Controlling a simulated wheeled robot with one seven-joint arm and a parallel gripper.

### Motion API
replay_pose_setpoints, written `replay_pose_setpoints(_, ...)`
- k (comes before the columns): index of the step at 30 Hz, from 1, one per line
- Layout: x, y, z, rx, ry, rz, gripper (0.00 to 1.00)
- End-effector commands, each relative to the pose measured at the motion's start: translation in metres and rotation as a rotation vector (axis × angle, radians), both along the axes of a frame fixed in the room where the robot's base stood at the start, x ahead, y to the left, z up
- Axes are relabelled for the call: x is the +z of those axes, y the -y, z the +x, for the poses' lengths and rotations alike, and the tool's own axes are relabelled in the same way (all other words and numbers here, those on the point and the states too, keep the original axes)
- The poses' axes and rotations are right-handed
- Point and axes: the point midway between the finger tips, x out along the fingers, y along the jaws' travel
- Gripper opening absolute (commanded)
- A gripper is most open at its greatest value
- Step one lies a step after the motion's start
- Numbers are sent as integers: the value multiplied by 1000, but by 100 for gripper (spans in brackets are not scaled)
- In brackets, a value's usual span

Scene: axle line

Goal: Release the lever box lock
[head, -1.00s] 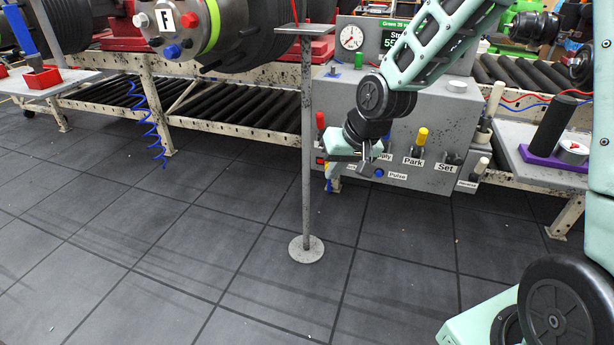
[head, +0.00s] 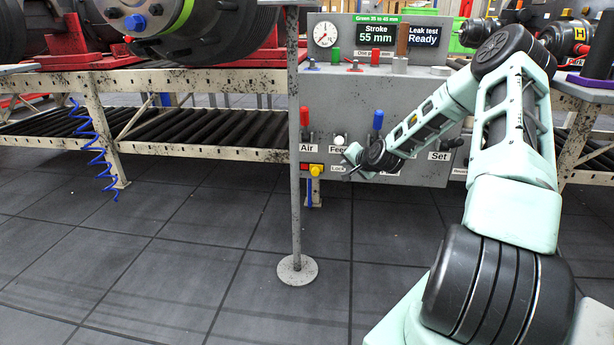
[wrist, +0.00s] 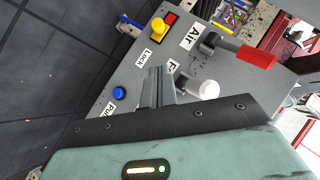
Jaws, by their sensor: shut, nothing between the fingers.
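The grey lever box (head: 440,110) stands in the middle of the head view, its front carrying labelled levers. My gripper (head: 350,155) is in front of the box, right of the lock. In the wrist view my gripper (wrist: 158,72) has its fingers together and empty, below the "Lock" label. The fingers appear apart from the knob.
Near my gripper are the red-handled Air lever (wrist: 257,56), a white-knobbed lever (wrist: 209,89) and a blue button (wrist: 119,93). A blue-handled lever (head: 377,120) rises behind my arm. A grey post (head: 295,150) stands left of the box. The floor in front is clear.

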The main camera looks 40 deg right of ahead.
Motion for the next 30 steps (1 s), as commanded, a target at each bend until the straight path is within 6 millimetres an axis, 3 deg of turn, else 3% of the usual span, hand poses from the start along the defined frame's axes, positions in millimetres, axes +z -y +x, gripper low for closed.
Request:
replay_pose_setpoints(14,-4,5,2,-9,7,1,0)
replay_pose_setpoints(20,-21,12,26,-9,7,3,0)
replay_pose_setpoints(30,-58,30,85,-9,6,1,0)
